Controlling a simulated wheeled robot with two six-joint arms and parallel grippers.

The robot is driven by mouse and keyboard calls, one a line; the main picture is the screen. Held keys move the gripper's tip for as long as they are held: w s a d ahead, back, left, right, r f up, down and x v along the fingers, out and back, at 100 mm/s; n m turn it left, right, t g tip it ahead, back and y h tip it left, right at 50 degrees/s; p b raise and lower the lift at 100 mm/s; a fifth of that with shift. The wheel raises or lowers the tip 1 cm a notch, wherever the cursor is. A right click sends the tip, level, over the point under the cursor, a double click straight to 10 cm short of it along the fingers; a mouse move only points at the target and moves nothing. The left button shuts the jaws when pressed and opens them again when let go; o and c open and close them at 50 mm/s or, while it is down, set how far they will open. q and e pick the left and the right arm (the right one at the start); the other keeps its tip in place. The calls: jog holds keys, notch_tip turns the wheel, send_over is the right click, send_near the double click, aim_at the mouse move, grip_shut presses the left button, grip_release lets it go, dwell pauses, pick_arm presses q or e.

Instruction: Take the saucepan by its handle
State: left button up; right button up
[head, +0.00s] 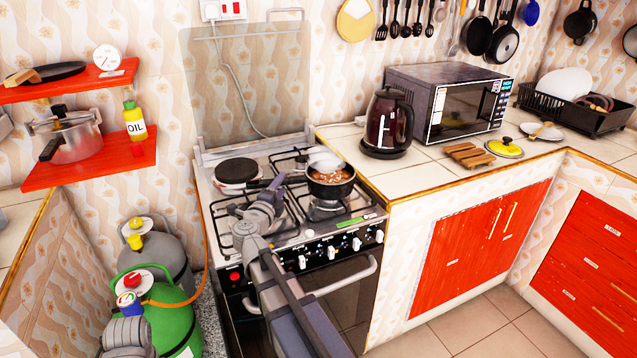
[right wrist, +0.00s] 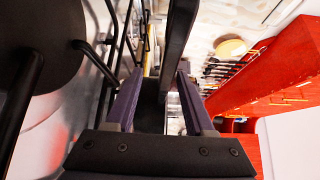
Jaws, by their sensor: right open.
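The saucepan (head: 331,187) is dark and stands on the stove's back right burner, with brown food inside and a pale lid or bowl tilted over its rim. Its dark handle points left toward my right gripper (head: 268,186), which is over the middle of the stove. In the right wrist view, my right gripper (right wrist: 156,100) is open, with purple fingers on both sides of a dark bar (right wrist: 178,45). This bar looks like the saucepan's handle; I cannot tell whether the fingers touch it.
A black hot plate (head: 238,170) lies left of the saucepan. Stove grates and the raised glass cover (head: 245,80) are close by. A kettle (head: 388,122) and a microwave (head: 450,100) stand on the right counter. Gas cylinders (head: 165,310) stand at the lower left.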

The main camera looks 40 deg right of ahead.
jog(key=x, duration=0.4)
jog(key=shift+w+d+r, duration=0.2)
jog(key=shift+d+r, duration=0.05)
jog(key=shift+d, duration=0.15)
grip_shut()
dwell(1.0)
